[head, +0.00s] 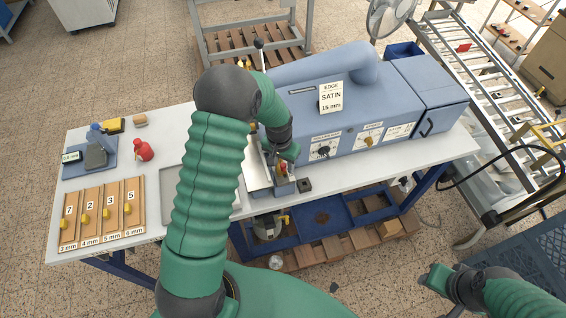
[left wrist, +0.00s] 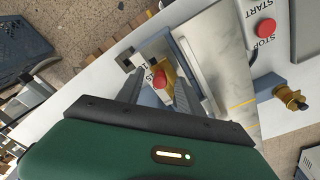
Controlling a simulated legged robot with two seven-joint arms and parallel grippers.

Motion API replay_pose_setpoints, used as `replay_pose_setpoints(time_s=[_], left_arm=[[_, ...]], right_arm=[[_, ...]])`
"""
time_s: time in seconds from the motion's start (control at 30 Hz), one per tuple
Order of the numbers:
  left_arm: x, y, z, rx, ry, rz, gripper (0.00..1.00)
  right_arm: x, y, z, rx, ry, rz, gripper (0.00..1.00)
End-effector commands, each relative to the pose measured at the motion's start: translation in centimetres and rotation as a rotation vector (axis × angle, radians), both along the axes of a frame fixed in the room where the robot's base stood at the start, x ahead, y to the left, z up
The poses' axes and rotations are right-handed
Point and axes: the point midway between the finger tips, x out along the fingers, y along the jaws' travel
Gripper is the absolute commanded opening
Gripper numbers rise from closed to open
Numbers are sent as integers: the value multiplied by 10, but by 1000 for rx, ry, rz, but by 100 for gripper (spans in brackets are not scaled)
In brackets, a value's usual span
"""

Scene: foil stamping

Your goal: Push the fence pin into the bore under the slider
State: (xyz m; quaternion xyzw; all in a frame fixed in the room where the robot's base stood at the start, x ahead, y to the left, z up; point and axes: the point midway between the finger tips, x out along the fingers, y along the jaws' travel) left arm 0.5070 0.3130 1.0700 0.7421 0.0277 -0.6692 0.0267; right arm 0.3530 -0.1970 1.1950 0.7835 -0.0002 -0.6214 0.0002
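The red-headed fence pin (left wrist: 160,78) stands by a brass-coloured slider (left wrist: 171,72) on the machine's front edge. The pin's red head also shows in the head view (head: 284,168), just below my left gripper. In the left wrist view, my left gripper (left wrist: 157,92) has its two grey fingers apart, one on each side of the red head. Whether a finger touches it is hard to tell. The bore under the slider is hidden. My right gripper (head: 436,277) is away from the bench at lower right; its fingers are too unclear to read.
The blue machine (head: 345,110) fills the back of the white table (head: 330,183). A small dark block (head: 304,185) lies right of the pin. A wooden board (head: 95,232) with numbered slots and a red object (head: 141,150) are at left. A red button (left wrist: 264,28) is on the machine.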

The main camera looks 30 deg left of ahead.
Motion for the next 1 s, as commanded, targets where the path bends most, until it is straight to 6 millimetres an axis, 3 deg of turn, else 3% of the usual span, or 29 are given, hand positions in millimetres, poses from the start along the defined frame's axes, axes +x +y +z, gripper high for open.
replay_pose_setpoints(time_s=[0.2, 0.33, 0.8, 1.0], left_arm=[[0, 0, 1, 0, 0, 0, 44], [0, 0, 15, 1, -5, 0, 44], [-13, 0, 141, 1, -5, -1, 44], [-15, 0, 165, 0, 0, 0, 44]], right_arm=[[0, 0, -1, 0, 0, 0, 40], [0, 0, -7, 0, 0, 0, 40], [0, 0, -38, 0, 0, 0, 40], [0, 0, -40, 0, 0, 0, 40]])
